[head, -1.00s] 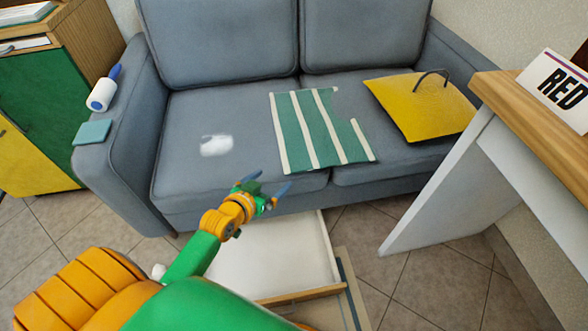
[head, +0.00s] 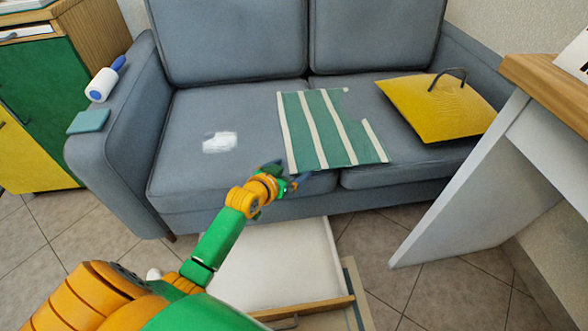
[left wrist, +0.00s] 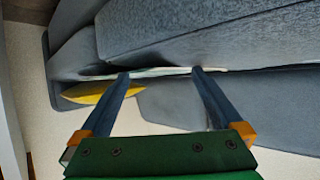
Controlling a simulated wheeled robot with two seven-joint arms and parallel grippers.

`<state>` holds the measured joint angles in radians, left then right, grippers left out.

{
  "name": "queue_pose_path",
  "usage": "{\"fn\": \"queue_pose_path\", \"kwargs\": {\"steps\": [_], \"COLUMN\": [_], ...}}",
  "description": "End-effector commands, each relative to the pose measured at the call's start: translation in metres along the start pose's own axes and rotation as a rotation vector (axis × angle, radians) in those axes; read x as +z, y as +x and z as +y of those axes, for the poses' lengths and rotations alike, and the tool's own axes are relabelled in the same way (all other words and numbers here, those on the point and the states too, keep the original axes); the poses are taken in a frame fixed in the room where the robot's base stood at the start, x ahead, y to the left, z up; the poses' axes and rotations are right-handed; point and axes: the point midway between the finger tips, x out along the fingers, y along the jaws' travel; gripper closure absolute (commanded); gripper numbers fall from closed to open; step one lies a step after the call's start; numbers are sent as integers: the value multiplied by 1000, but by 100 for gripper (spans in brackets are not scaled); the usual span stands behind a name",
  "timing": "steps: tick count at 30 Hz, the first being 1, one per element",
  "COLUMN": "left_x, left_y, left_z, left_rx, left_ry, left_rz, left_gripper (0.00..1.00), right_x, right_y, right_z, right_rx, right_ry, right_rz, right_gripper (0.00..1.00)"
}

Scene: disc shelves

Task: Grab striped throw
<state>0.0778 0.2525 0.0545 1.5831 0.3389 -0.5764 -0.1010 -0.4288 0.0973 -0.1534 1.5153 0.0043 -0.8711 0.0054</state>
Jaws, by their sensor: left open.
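The striped throw (head: 322,130), green with white stripes, lies flat on the blue-grey sofa seat (head: 195,175) in the head view. Its front edge reaches the front of the seat. My left gripper (head: 283,174) is at the throw's front left corner. In the left wrist view the throw shows edge-on as a thin pale strip (left wrist: 160,72). The fingertips of my left gripper (left wrist: 160,74) are spread wide and overlap that strip in the picture; I cannot tell whether they touch it. Nothing is held between them. My right gripper is not in view.
A yellow cushion (head: 436,108) with a dark handle-like loop lies right of the throw. A white patch (head: 219,142) is on the left seat. A lint roller (head: 103,82) and a teal square (head: 88,121) rest on the left armrest. An open white drawer (head: 285,265) is below; a desk (head: 545,80) stands right.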

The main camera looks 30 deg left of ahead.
Motion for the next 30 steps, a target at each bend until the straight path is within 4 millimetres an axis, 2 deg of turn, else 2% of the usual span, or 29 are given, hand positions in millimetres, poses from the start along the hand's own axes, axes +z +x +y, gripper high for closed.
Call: {"fn": "queue_pose_path", "kwargs": {"steps": [1,2,22,30], "left_x": [1,1,1,1], "left_y": [1,0,0,0], "left_z": [0,0,0,0], "left_rx": [0,0,0,0], "left_ry": [0,0,0,0], "left_rz": [-1,-1,-1,-1], "left_gripper": [4,8,99,100], "right_x": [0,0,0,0], "right_y": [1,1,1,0], "right_z": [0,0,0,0], "right_rx": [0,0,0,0], "right_ry": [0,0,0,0], "right_rz": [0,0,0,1], "right_gripper": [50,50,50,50]}}
